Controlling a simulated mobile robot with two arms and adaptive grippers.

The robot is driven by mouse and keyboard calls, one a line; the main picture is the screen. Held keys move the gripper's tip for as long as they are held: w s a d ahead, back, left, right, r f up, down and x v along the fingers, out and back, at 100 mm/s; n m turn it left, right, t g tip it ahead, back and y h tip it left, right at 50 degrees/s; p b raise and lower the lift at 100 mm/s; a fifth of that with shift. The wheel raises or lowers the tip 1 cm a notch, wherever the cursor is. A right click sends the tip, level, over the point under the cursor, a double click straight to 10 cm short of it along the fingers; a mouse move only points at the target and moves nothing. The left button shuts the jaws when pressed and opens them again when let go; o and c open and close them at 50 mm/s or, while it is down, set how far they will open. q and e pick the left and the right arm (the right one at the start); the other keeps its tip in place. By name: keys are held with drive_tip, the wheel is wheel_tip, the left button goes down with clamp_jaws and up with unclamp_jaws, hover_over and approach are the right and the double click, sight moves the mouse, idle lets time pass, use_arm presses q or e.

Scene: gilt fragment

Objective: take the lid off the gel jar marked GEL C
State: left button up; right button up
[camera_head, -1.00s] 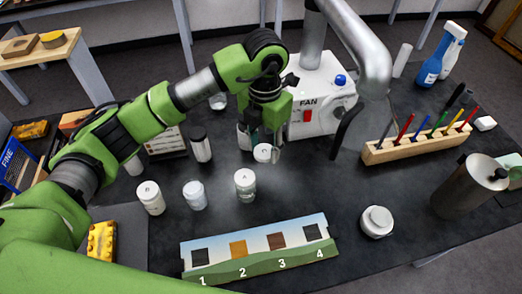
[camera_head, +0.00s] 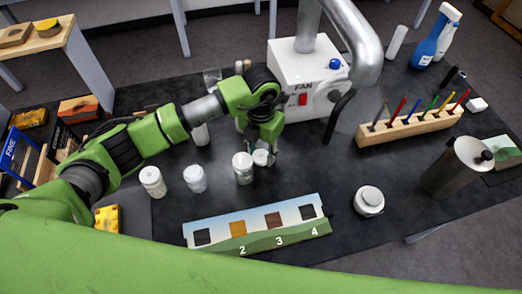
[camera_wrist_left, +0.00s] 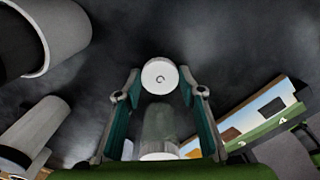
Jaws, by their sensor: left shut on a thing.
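My left gripper (camera_head: 262,160) points down over the middle of the bench. Its fingers are shut on a round white lid (camera_head: 260,158), seen top-on between the fingertips in the left wrist view (camera_wrist_left: 160,76). The lid's small mark is not legible, and I cannot tell whether a jar is beneath it. A clear jar with a white lid (camera_head: 243,168) stands close on the gripper's left; it also shows low in the left wrist view (camera_wrist_left: 158,150). Two more white-lidded jars stand farther left, a pale one (camera_head: 194,178) and another (camera_head: 152,182). My right gripper is out of view.
The white fan unit (camera_head: 305,80) stands behind the gripper. A numbered sample board (camera_head: 257,235) lies in front. A wooden rack (camera_head: 410,127) of coloured tools, a white-lidded jar (camera_head: 369,201) and a metal cylinder (camera_head: 457,168) are to the right.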

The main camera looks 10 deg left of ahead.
sight(261, 155)
use_arm(q)
drive_tip(key=shift+f, duration=0.1)
drive_tip(key=shift+f, duration=0.15)
drive_tip(key=o, duration=1.2)
drive_tip(key=shift+o, duration=0.2)
drive_tip(key=shift+r, duration=0.35)
drive_tip(key=shift+w+r, duration=0.1)
drive_tip(key=shift+r, duration=0.25)
wheel_tip(261, 155, up, 11)
drive_tip(key=b, duration=0.3)
drive_tip(key=shift+r, duration=0.15)
